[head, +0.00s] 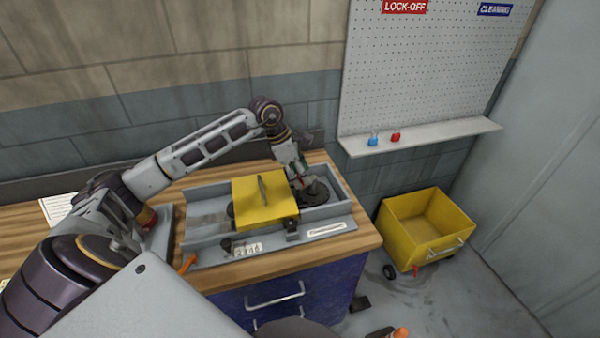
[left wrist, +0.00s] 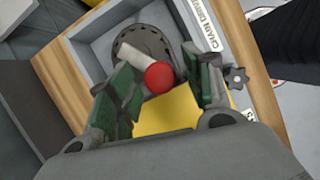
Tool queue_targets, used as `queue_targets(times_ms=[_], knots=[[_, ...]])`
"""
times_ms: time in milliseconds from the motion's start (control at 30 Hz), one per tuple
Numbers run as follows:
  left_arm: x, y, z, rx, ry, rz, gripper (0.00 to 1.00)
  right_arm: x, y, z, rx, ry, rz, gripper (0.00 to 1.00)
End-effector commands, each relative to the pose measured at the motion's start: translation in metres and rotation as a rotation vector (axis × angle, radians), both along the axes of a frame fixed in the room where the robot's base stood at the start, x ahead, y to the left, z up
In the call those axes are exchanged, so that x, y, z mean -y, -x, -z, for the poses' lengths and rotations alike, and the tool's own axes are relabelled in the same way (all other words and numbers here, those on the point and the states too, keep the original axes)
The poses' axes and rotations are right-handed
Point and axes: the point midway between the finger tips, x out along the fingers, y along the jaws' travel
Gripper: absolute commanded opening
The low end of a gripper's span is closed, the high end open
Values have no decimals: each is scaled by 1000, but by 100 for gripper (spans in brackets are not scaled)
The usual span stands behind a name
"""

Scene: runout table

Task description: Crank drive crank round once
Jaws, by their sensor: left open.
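The drive crank is a dark round disc (head: 318,192) at the right end of a grey tray-like unit (head: 342,212) on the bench. In the left wrist view the disc (left wrist: 128,36) carries a pale handle (left wrist: 138,56) with a red ball end (left wrist: 159,76). My left gripper (head: 304,181) reaches down over the disc. Its green-padded fingers (left wrist: 163,85) are open, one on each side of the handle's red end. I cannot tell whether either pad touches it. My right gripper is not in view.
A yellow cover (head: 265,205) with a dark handle stands beside the crank. A dark knob (head: 292,228) and a number tag (head: 248,250) sit at the unit's front. An orange-handled tool (head: 188,264) lies left. A yellow cart (head: 428,228) stands right; a shelf (head: 420,137) hangs behind.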

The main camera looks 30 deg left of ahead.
Motion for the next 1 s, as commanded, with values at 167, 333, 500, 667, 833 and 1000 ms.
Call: queue_targets(times_ms=[167, 333, 500, 667, 833, 1000], knots=[[0, 0, 0, 0, 0, 0, 43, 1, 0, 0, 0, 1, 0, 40], [0, 0, 0, -1, -1, 0, 21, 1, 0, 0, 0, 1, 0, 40], [0, 0, 0, 0, 0, 0, 0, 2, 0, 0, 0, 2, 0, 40], [0, 0, 0, -1, -1, 0, 0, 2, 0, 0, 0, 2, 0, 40], [-1, 0, 0, 0, -2, 8, 0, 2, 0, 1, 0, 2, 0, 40], [-3, -1, 1, -1, -3, 35, 0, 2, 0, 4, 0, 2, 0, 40]])
